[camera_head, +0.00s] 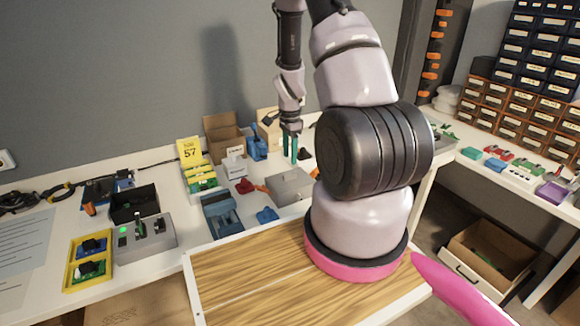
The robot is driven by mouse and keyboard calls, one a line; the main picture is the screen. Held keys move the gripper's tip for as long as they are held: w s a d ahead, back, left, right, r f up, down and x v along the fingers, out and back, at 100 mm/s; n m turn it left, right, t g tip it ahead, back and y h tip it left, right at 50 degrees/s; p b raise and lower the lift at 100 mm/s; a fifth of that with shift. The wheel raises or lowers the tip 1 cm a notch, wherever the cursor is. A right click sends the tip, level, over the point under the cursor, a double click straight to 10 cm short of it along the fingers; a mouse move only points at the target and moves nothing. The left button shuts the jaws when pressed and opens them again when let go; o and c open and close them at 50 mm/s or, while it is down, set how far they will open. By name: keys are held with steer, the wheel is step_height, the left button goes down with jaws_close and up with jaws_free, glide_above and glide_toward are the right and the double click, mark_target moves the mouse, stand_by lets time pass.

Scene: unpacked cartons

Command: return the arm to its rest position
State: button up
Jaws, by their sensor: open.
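My arm rises from its pink-ringed base over a wooden board in the head camera view, bends up out of the top of the picture and comes back down. My gripper (291,150) hangs with its green fingers pointing down, above the back part of the white workbench. The fingers are apart and I see nothing between them. They appear in front of the open cartons and above a grey box (290,187); the exact height over the bench is hard to tell.
A grey device (146,240) and yellow tray (90,262) stand left. Drawer cabinets (525,115) stand right; an open carton (488,250) sits low.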

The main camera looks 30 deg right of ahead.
steer(key=shift+r, duration=1.6)
steer(key=s+a+r+n+t+y, duration=0.1)
steer(key=s+a+r+n+t, duration=0.2)
steer(key=r, duration=0.9)
steer(key=s+a+r+n, duration=0.1)
steer(key=a+r+n, duration=0.25)
steer(key=r, duration=0.75)
steer(key=s+a+r+n+t, duration=0.2)
steer(key=s+a+r+n, duration=0.1)
steer(key=s+r, duration=0.4)
steer(key=s+a+r+n+t+y, duration=0.1)
steer(key=s+a+r+n+t, duration=0.1)
steer(key=s+a+r+n, duration=0.2)
steer(key=s+r, duration=0.3)
steer(key=s, duration=0.1)
steer(key=shift+s, duration=0.35)
steer(key=shift+d, duration=0.1)
steer(key=shift+c, duration=0.3)
